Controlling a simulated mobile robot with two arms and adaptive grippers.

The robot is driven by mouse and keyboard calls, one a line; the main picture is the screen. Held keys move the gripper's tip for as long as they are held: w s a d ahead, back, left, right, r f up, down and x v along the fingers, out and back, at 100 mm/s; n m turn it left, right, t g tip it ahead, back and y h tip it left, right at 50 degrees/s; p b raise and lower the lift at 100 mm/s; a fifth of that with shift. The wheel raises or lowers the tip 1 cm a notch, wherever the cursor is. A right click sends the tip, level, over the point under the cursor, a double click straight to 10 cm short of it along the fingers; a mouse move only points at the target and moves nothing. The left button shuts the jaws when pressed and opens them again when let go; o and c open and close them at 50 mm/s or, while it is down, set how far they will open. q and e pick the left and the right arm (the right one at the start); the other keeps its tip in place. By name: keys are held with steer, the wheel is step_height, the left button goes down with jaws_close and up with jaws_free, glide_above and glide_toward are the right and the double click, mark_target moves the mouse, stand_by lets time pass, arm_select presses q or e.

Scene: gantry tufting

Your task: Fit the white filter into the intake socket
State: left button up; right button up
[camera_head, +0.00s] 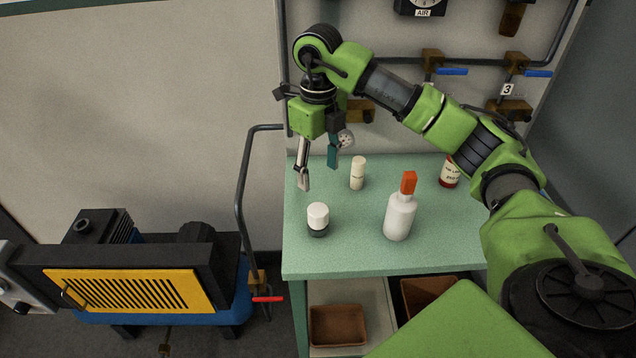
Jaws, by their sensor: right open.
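A short white cylinder on a dark base (318,217) stands upright at the front left of the green table; it looks like the white filter. My right gripper (318,172) hangs over the back left of the table, fingers pointing down and apart, with nothing between them. It is above and behind the white filter and does not touch it. My left gripper is out of view.
A cream cylinder (357,173) stands right of my gripper. A white bottle with an orange cap (399,215) and a labelled red-brown bottle (449,172) stand farther right. A bent pipe (243,190) rises between compressor and table (345,258). Brown bins (338,325) sit below.

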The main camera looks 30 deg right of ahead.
mark_target(318, 209)
step_height(318, 209, down, 13)
steer(key=p, duration=0.3)
steer(key=shift+a+f+p, duration=0.1)
steer(key=shift+f+p, duration=0.1)
steer(key=shift+p, duration=0.15)
steer(key=c, duration=1.2)
steer(key=shift+c, duration=0.5)
steer(key=shift+r, duration=0.25)
steer(key=shift+r+p, duration=0.8)
steer(key=shift+r, duration=0.45)
steer(key=shift+r, duration=0.15)
